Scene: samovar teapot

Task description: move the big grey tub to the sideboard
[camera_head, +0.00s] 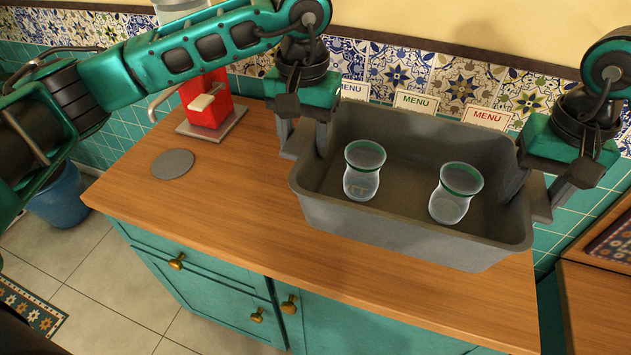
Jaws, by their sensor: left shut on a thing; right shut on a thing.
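The big grey tub (390,222) is on or just above the wooden top of the teal sideboard (240,222), at the right end; I cannot tell whether its base touches. Two clear glasses with green rims, a left glass (363,172) and a right glass (453,195), stand upright inside it. My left gripper (308,150) is shut on the tub's left wall. My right gripper (530,190) is shut on the tub's right wall.
A red samovar (207,98) on a grey base and a round grey disc (173,163) are left on the sideboard. Menu cards (415,102) stand behind the tub. A blue bucket (60,198) is on the floor. Bare wood lies between disc and tub.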

